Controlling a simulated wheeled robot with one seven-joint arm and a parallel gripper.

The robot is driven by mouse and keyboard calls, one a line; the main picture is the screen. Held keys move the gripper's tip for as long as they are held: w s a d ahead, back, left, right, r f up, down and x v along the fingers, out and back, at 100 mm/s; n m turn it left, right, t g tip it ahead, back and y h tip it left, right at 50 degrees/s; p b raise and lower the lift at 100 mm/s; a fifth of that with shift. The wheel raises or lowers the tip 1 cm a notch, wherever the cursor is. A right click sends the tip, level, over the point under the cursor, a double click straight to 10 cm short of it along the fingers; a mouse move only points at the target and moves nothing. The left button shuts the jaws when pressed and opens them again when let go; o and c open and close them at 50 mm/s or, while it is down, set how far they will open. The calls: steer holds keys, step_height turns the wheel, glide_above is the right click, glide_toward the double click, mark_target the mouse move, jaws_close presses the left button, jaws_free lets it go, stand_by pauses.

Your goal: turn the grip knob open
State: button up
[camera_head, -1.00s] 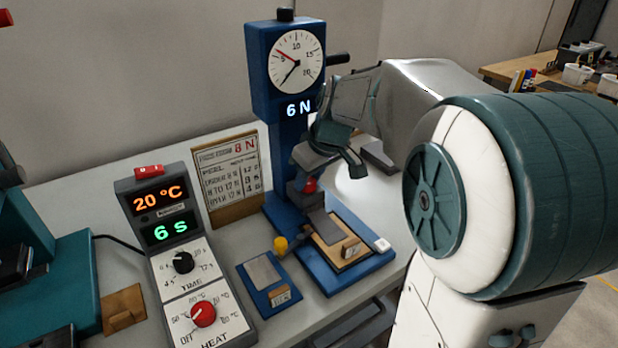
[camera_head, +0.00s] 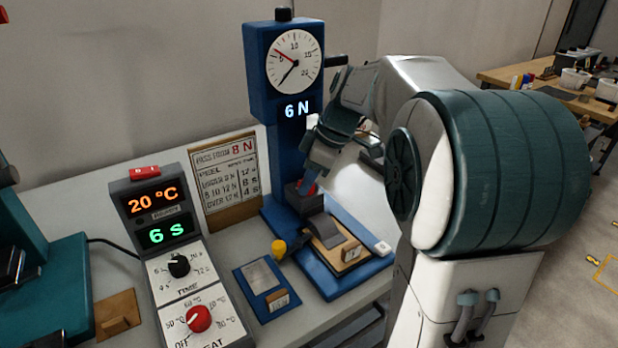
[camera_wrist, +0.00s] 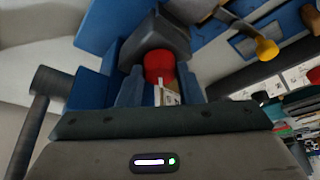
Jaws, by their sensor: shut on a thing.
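The red grip knob (camera_head: 312,188) sits on a dark grip block (camera_head: 298,200) low on the front of the blue test stand (camera_head: 287,150). In the wrist view the round red knob (camera_wrist: 159,66) shows between my two blue fingers, against the dark block (camera_wrist: 160,32). My gripper (camera_head: 309,184) reaches down from the right and is shut on the knob; its fingers partly hide it. The stand's display reads 6 N. Its dial (camera_head: 296,61) has one red and one black hand.
A heater box (camera_head: 180,250) with displays of 20 °C and 6 s stands at left. A small blue plate (camera_head: 265,288) and a yellow knob (camera_head: 279,248) are in front of the stand. A card (camera_head: 226,180) reading 8 N leans behind. My arm fills the right side.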

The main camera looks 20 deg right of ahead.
stand_by(0.4)
steer(key=o, duration=1)
steer(key=shift+r, duration=0.1)
steer(key=p+v, duration=0.3)
steer(key=v, duration=1)
steer(key=shift+s+d+r, duration=0.1)
steer(key=shift+d+r, duration=0.1)
steer(key=shift+r, duration=0.1)
steer(key=s+a+f+m+h+p, duration=0.1)
steer(key=s+m+p, duration=0.3)
steer(key=s, duration=0.2)
steer(key=s+a+f+m+h+p, duration=0.1)
steer(key=s+a+m+p, duration=0.1)
steer(key=s+m+p, duration=0.2)
steer(key=s+a+f+m+h+p, duration=0.1)
steer(key=s+a+m+h+p, duration=0.1)
steer(key=s+m+p, duration=0.2)
steer(key=shift+s+a+m+t+p, duration=0.1)
steer(key=shift+s+m+t+p, duration=0.3)
steer(key=shift+s+p, duration=1.3)
